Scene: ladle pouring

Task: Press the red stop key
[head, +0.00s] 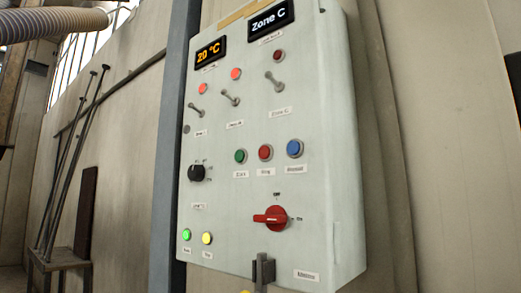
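A red push button (265,152) sits on the front of a pale grey-green control cabinet (235,120). It is the middle one of a row of three, with a green button (240,156) to its left and a blue button (294,148) to its right. A small label lies under each; the lettering is too blurred to read surely. Nothing covers the red button and nothing touches it.
A red rotary switch (271,218) and a black knob (197,173) sit below the row. Toggle switches and red lamps are above. Metal rods (70,165) lean at left.

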